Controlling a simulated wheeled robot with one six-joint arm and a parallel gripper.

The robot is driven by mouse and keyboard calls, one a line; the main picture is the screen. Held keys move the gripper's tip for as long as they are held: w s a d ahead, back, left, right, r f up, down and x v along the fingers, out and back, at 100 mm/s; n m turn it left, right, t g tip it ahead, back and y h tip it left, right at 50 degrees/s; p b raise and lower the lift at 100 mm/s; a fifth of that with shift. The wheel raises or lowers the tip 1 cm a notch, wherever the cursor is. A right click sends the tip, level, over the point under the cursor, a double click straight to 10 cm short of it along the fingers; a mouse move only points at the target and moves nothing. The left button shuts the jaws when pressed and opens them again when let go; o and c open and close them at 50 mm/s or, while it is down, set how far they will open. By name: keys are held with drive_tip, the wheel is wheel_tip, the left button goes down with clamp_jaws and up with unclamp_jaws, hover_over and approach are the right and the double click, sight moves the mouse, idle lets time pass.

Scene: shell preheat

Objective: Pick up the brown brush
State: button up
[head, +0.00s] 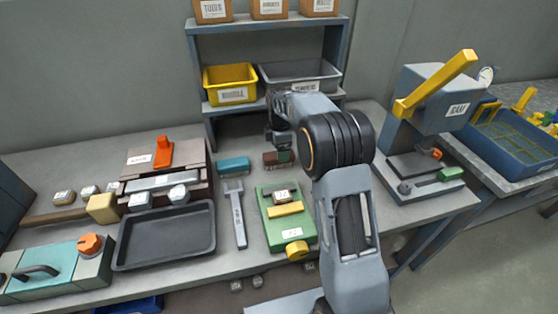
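The brown brush (269,160) appears as a small, dark reddish-brown block on the workbench, below the shelf and left of my arm. Its right part is partly covered by my gripper, and a dark green patch shows there. My gripper (281,146) is pointed down right over it at the far end of my arm. The fingers are small and dark here. I cannot tell whether they touch the brush or how far apart they are.
A teal block (233,165) lies just left of the brush. A grey tool (236,213) and a green fixture (277,230) lie nearer. A black tray (166,238) is at left. The shelf's yellow bin (231,86) and grey bin (300,77) are behind. A press (432,100) stands right.

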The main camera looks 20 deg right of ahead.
drive_tip(key=shift+f, duration=2.75)
drive_tip(key=c, duration=1.1)
